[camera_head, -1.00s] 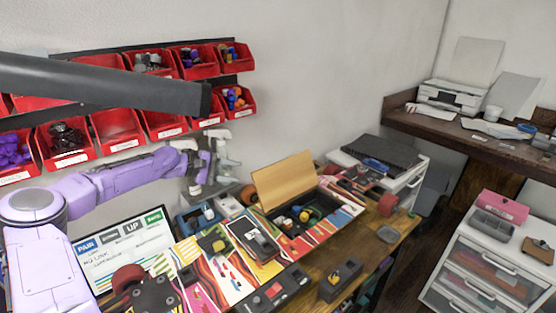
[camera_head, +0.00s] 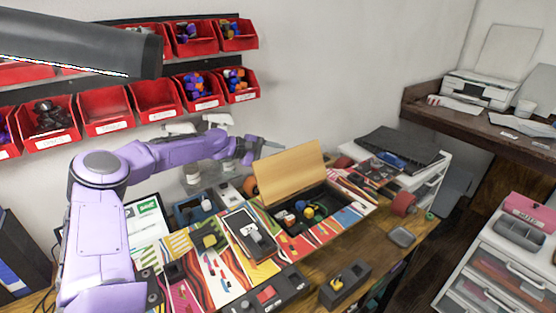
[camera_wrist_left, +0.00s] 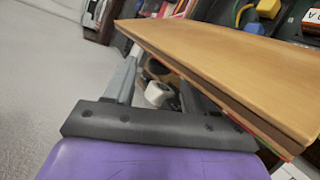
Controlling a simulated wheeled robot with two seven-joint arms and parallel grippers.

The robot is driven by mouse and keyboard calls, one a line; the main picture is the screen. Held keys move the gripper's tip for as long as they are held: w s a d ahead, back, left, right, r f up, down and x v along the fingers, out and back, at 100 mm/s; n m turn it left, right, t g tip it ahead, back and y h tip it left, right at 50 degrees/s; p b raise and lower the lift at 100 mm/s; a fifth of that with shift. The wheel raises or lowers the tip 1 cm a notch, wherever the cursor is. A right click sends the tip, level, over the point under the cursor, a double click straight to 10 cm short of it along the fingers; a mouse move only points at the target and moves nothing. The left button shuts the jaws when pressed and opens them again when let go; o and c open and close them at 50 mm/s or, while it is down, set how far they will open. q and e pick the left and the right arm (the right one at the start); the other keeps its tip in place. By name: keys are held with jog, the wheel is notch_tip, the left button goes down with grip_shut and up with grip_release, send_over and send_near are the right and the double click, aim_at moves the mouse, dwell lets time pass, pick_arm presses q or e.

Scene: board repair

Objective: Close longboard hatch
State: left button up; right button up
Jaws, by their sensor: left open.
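The longboard (camera_head: 335,227) lies on the workbench with a colourful striped top. Its hatch (camera_head: 290,173), a plain wooden panel, stands open, raised at the back edge of a dark compartment. Small coloured parts, including a yellow one (camera_head: 308,212), lie in the compartment. My left gripper (camera_head: 268,147) is behind the upper left of the hatch, open and with nothing held. In the left wrist view, the hatch (camera_wrist_left: 235,70) crosses in front of the open fingers (camera_wrist_left: 165,85) and partly hides one of them. I cannot tell whether they touch. My right gripper is not in view.
Red parts bins (camera_head: 155,98) hang on the wall behind the left arm. A dark bar (camera_head: 80,45) crosses the upper left. A black case (camera_head: 400,150) lies on a white drawer unit at the right. A small black box (camera_head: 345,284) stands at the bench's front.

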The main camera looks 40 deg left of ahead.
aim_at(283, 152)
pick_arm(q)
jog(key=shift+w+d+f, duration=0.25)
jog(key=shift+w+d, duration=0.1)
jog(key=shift+w, duration=0.15)
grip_shut()
jog(key=shift+s+d+r+p, duration=0.15)
jog(key=shift+d+r+p, duration=0.05)
jog(key=shift+r+p, duration=0.2)
jog(key=d+m+p, duration=0.1)
jog(key=d+r+y+p, duration=0.1)
jog(key=p, duration=0.1)
jog(key=shift+s+d+r+m, duration=0.2)
jog(key=shift+s+r+m, duration=0.1)
jog(key=shift+s+m, duration=0.1)
jog(key=shift+s+d+r+m+y+p, duration=0.15)
jog(key=shift+d+m+y+p, duration=0.2)
jog(key=shift+d+p, duration=0.2)
jog(key=shift+s+d+r+m+y+p, duration=0.1)
jog(key=shift+d+m+y+p, duration=0.15)
jog(key=shift+d+y+p, duration=0.25)
jog(key=shift+s+d+m+t+y+p, duration=0.2)
jog(key=shift+d+m+y, duration=0.15)
jog(key=shift+d, duration=0.2)
jog(key=shift+s+d+m+t+y+p, duration=0.1)
jog(key=shift+d+m+y+p, duration=0.1)
jog(key=shift+d+m, duration=0.25)
jog(key=shift+f, duration=0.1)
